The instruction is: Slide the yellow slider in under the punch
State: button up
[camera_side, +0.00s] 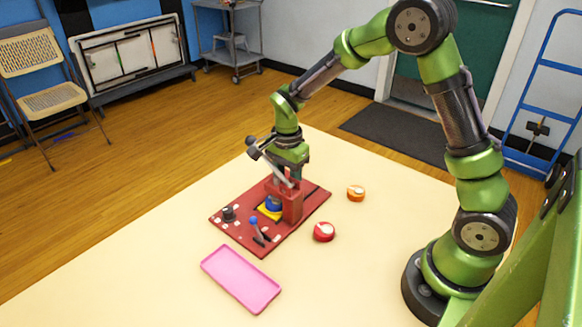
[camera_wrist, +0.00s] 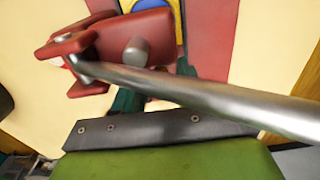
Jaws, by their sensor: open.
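The yellow slider (camera_side: 264,212) lies on the red board at the front left foot of the red punch press (camera_side: 291,205), with a round blue piece (camera_side: 274,203) on it. How far it reaches under the punch cannot be told. In the wrist view only a bit of the yellow slider (camera_wrist: 146,5) shows at the top edge, beside the press head (camera_wrist: 115,42). The metal lever (camera_wrist: 205,92) slants across that view and hides much behind it. My gripper (camera_side: 297,171) is open, low over the press, close to the lever; its fingertips are partly hidden.
The red board (camera_side: 312,203) also bears a black knob (camera_side: 229,213), a blue-handled tool (camera_side: 256,229) and several pale bits. A pink tray (camera_side: 216,272) lies in front. A red round container (camera_side: 323,233) and an orange one (camera_side: 356,194) stand right. The table's left front is clear.

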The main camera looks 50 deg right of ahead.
jog(key=shift+r, duration=3.75)
